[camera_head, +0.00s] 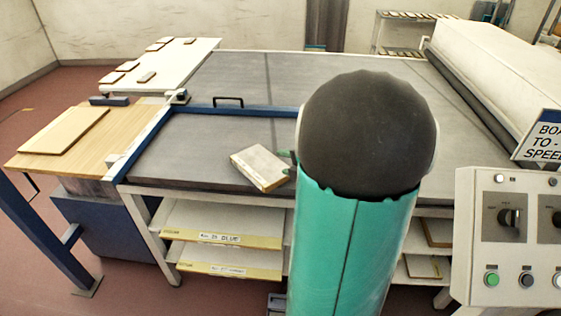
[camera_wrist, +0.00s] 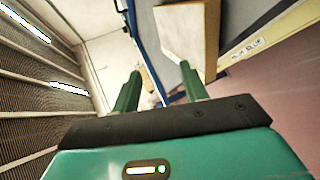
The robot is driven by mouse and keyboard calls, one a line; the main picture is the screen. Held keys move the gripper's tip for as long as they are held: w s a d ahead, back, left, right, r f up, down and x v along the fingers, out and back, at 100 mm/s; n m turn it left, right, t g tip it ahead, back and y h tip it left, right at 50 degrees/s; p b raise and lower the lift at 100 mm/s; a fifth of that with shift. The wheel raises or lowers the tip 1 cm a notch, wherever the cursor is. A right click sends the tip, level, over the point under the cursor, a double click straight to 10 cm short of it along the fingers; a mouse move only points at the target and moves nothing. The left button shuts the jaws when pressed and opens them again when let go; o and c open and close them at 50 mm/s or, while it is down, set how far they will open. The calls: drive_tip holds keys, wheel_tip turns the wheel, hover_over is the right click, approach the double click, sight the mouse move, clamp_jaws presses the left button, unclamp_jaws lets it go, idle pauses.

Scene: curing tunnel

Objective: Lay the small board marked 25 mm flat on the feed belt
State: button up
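A small pale board with a tan edge (camera_head: 260,167) is at the front of the grey feed belt (camera_head: 215,140). It looks to lie on the belt, but I cannot tell whether its whole underside touches. No marking on it is legible. In the wrist view the same board (camera_wrist: 186,35) is beyond the right finger, its lower part hidden. My gripper (camera_wrist: 160,84) is open, its two green fingers well apart with nothing clearly between them. In the head view my arm hides most of the gripper; only a green fingertip shows at the board's right side.
A blue bar with a black handle (camera_head: 228,101) crosses the belt behind the board. A wooden side table (camera_head: 50,130) holds a larger board at left. Shelves with labelled boards (camera_head: 220,237) are below. A control box (camera_head: 510,240) stands at right. Belt left of the board is clear.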

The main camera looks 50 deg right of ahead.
drive_tip(key=d+v, duration=0.1)
drive_tip(key=v, duration=0.7)
drive_tip(key=w+a+r+m+g+h, duration=0.2)
drive_tip(key=w+a+r+m+h, duration=0.3)
drive_tip(key=w+a+r+m, duration=0.3)
drive_tip(key=s+a+m+g+y, duration=0.3)
drive_tip(key=s+a+m, duration=0.1)
drive_tip(key=a, duration=0.9)
drive_tip(key=s+a+f+m+g+y, duration=0.1)
drive_tip(key=s+a, duration=0.5)
drive_tip(key=a, duration=0.7)
drive_tip(key=m+g+y, duration=0.1)
drive_tip(key=m+y, duration=0.1)
drive_tip(key=m, duration=0.1)
drive_tip(key=shift+s+a+f+m+g+y, duration=0.2)
drive_tip(key=shift+s+f+m+g+y, duration=0.1)
drive_tip(key=shift+f+g, duration=0.1)
